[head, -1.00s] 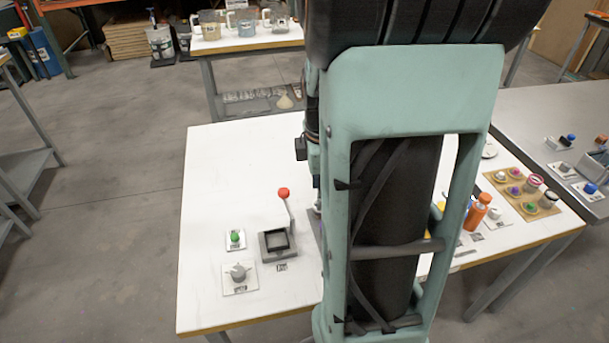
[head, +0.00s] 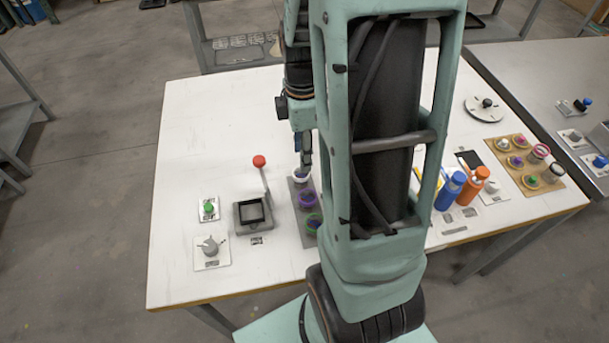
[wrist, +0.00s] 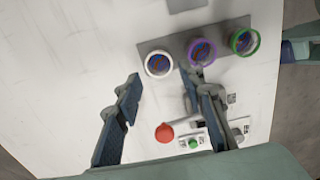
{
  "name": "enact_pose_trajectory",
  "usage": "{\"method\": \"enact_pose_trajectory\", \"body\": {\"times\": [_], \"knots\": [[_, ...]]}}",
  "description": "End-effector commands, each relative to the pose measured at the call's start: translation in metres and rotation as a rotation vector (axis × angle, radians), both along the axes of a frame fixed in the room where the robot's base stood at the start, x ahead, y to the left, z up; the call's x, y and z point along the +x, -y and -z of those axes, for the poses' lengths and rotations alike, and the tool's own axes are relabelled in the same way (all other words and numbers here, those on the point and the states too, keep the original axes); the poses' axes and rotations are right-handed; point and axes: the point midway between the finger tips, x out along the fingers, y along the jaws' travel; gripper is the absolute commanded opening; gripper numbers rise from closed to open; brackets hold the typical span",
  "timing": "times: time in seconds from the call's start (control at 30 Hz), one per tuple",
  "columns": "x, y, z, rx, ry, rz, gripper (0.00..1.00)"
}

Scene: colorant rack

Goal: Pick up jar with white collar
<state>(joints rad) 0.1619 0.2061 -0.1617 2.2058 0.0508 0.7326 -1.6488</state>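The jar with the white collar (head: 300,176) stands at the back end of a grey strip holder, partly hidden by my gripper in the head view. In the wrist view the white-collared jar (wrist: 158,64) shows its round top just beyond the fingertips, between their lines. My gripper (wrist: 161,78) is open and empty, its two fingers wide apart. In the head view my gripper (head: 304,160) points down at the white-collared jar; the exact height gap is unclear.
A purple-collared jar (wrist: 202,52) and a green-collared jar (wrist: 244,41) share the grey holder (wrist: 222,61). A press with a red-knobbed lever (head: 260,161) stands to the left in the head view. Blue (head: 450,190) and orange bottles (head: 474,185) stand right of my arm.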

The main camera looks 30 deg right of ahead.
Motion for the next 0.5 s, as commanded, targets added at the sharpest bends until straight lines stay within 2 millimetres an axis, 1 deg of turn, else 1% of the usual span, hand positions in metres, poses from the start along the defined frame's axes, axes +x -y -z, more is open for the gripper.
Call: {"method": "enact_pose_trajectory", "body": {"times": [0.03, 0.13, 0.23, 0.4, 0.5], "knots": [[-0.002, 0.000, 0.011, 0.001, -0.006, 0.000, 0.36], [-0.002, 0.000, 0.027, 0.001, -0.006, 0.000, 0.36], [-0.001, 0.000, 0.037, 0.000, -0.004, 0.000, 0.36], [0.000, 0.000, 0.045, 0.000, -0.002, 0.000, 0.36], [0.001, -0.001, 0.057, -0.001, -0.004, 0.000, 0.36]]}}
